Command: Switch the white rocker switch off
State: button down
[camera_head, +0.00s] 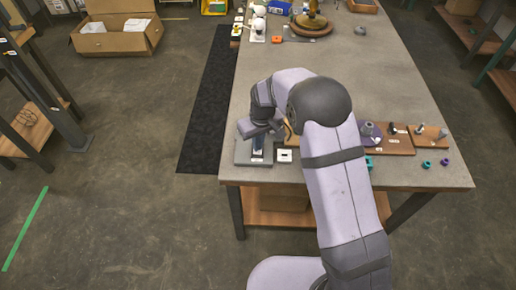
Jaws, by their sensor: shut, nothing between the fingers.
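A small white block with a dark mark on its face (285,156) sits at the near left of the table; it may be the white rocker switch, but it is too small to tell its position. Just left of it is a grey plate (243,154) with a small white part (257,159) at its front. My gripper (258,148) points down over the grey plate, to the left of the white block. It is shut and empty. Its fingertips are small and dark, and I cannot tell whether they touch anything. My wrist hides part of the plate.
Right of my arm stand wooden boards with small parts (397,146). Loose teal and purple rings (427,164) lie near the front right edge. The table's middle right (390,80) is clear.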

jog(key=shift+f+b, duration=0.35)
jog(key=shift+f, duration=0.2)
jog(key=shift+r, duration=0.15)
notch_tip(320, 180, up, 7)
jog(key=p, duration=0.5)
dwell(0.6)
dwell(0.4)
